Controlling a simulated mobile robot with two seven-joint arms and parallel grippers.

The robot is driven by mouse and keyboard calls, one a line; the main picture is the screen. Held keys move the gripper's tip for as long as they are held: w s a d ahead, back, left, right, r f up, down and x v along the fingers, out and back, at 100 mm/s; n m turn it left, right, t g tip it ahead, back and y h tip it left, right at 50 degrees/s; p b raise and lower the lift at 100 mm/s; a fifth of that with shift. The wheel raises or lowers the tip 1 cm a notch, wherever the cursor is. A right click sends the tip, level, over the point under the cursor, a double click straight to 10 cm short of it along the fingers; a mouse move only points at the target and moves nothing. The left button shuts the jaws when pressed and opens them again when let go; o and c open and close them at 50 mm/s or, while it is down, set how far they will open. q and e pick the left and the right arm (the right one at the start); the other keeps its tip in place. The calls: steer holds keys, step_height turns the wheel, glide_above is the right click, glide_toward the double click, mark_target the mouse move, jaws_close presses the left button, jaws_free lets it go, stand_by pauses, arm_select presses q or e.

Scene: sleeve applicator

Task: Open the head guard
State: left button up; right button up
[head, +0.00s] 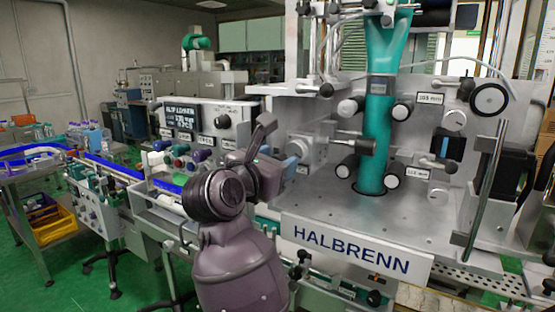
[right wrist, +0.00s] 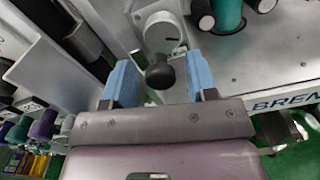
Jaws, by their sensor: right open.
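The HALBRENN machine (head: 350,242) has a grey head with a teal vertical tube (head: 376,130). I cannot tell for certain which part is the head guard. In the right wrist view, a black knob (right wrist: 160,74) on a grey hub (right wrist: 164,36) appears between the open fingers (right wrist: 160,62); contact is not visible. My left gripper is out of view.
A control box (head: 185,115) and a conveyor with a blue edge (head: 110,165) stand to the left. A vertical metal bar (head: 487,190) stands at the machine's right. Black knobs and rollers project from the head.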

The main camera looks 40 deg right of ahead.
jaws_close()
stand_by(0.3)
